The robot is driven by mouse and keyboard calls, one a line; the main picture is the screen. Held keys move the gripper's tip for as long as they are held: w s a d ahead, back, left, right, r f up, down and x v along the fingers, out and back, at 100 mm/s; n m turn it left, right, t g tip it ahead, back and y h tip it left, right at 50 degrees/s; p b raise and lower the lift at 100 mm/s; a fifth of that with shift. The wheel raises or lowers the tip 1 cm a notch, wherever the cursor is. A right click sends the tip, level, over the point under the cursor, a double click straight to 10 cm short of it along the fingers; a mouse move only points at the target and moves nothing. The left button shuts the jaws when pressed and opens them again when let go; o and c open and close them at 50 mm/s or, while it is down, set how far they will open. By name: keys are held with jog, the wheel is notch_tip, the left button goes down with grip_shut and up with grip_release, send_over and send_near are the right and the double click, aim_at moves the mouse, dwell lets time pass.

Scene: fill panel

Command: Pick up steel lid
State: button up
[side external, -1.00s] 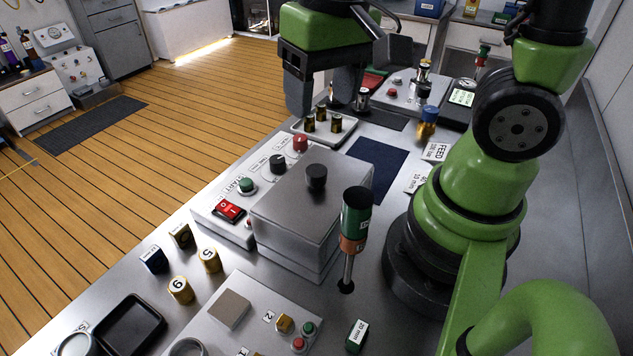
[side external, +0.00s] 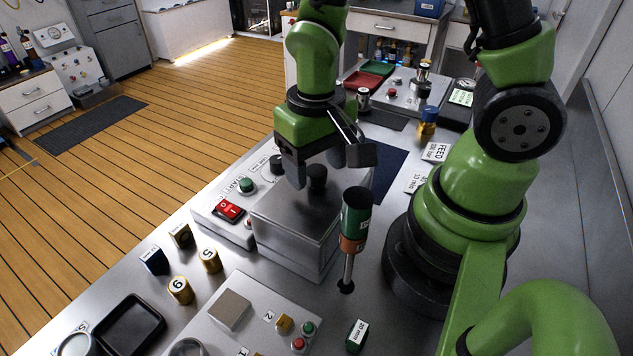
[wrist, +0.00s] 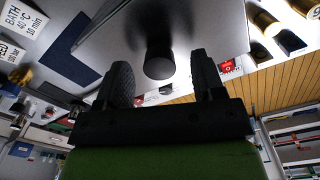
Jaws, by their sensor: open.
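The steel lid (side external: 290,208) is a flat square cover with a round black knob (side external: 317,177) standing up at its middle. It sits on the steel box (side external: 297,246) on the bench. My gripper (side external: 317,183) is directly above the lid, fingers pointing down, open. In the wrist view the lid (wrist: 205,25) fills the top, and the knob (wrist: 159,58) shows between and just beyond the two spread fingertips (wrist: 160,82). I cannot tell whether either finger touches the knob.
A green tool with a steel shaft (side external: 354,222) stands upright close to the box's right side. The control panel with red switch (side external: 229,210) is to its left. Small numbered cylinders (side external: 180,290) and a black tray (side external: 130,325) lie in front. A blue mat (side external: 388,172) lies behind.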

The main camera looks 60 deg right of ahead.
jog(key=shift+f, duration=0.75)
jog(key=c, duration=1.1)
jog(key=shift+o, duration=0.2)
jog(key=shift+r, duration=0.15)
